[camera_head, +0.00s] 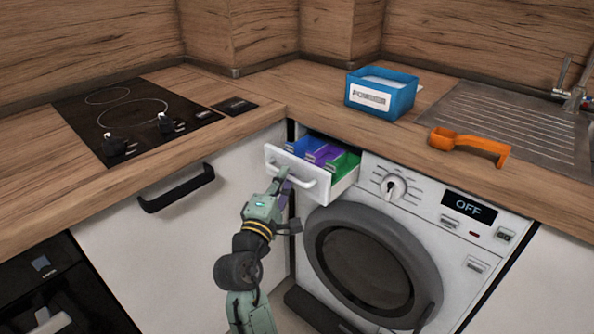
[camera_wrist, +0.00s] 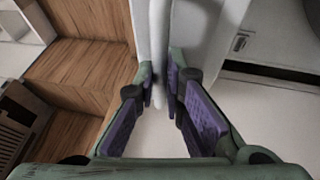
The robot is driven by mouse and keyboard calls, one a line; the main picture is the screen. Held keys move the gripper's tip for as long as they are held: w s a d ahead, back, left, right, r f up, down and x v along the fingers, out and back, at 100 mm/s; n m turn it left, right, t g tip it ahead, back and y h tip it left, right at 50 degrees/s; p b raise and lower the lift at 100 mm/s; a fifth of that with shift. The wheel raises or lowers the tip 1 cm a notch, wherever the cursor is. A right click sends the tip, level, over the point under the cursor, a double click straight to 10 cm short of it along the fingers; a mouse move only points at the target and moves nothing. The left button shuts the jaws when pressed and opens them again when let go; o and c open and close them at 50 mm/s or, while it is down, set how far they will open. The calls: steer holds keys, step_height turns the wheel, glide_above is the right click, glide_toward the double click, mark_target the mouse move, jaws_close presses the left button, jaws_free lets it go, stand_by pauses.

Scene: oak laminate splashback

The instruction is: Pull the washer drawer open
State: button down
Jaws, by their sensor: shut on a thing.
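The white washer drawer (camera_head: 327,185) stands pulled out from the upper left of the washing machine (camera_head: 446,222). Blue, purple and green compartments show inside it. A white bar handle (camera_head: 305,183) runs across its front. My gripper (camera_head: 284,184) is at the left part of this handle, in front of the drawer. In the wrist view my gripper (camera_wrist: 161,86) has its purple-padded fingers closed on either side of the white handle (camera_wrist: 158,98). The exact contact is partly hidden by the fingers.
A blue powder box (camera_head: 381,94) and an orange scoop (camera_head: 468,145) rest on the wooden counter above the washer. A black hob (camera_head: 135,117) is at left. A cabinet with a black handle (camera_head: 176,189) stands left of the drawer. The round washer door (camera_head: 372,262) is closed below.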

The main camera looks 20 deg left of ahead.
steer(key=shift+s+a, duration=0.3)
steer(key=shift+s, duration=0.6)
steer(key=shift+s+a, duration=0.35)
steer(key=shift+s, duration=0.6)
steer(key=shift+s+a, duration=0.3)
steer(key=shift+s, duration=0.6)
steer(key=c, duration=1.9)
jaws_free()
steer(key=shift+c, duration=0.2)
steer(key=shift+s, duration=0.1)
steer(key=s+f, duration=0.2)
steer(key=s, duration=0.9)
steer(key=shift+s+d, duration=0.3)
